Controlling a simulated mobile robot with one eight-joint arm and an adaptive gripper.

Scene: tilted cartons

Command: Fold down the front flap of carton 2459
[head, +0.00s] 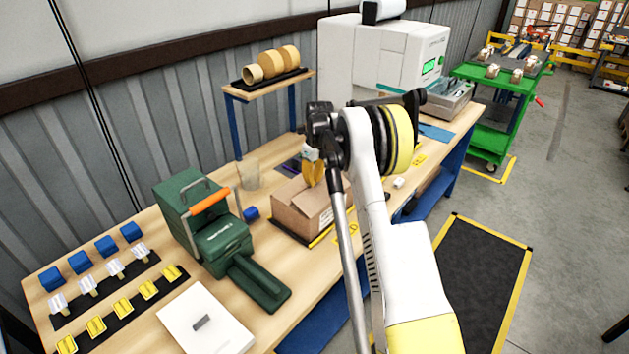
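A brown cardboard carton (298,223) sits tilted on the wooden bench in the head view, left of my arm. A small pale label with dark marks shows on its side, but I cannot read the number. My arm covers the carton's right part and some of its top, so I cannot tell how each flap stands. The end of my arm, with my gripper (313,174), is over the back of the carton's top. A yellow part shows there; the fingers are too small and covered to tell whether they are open or whether they touch the carton.
A green machine with an orange handle (210,203) stands left of the carton. Blue, white and yellow parts line the bench's left end. A tape shelf (268,84) and white machine (400,60) stand at the back.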

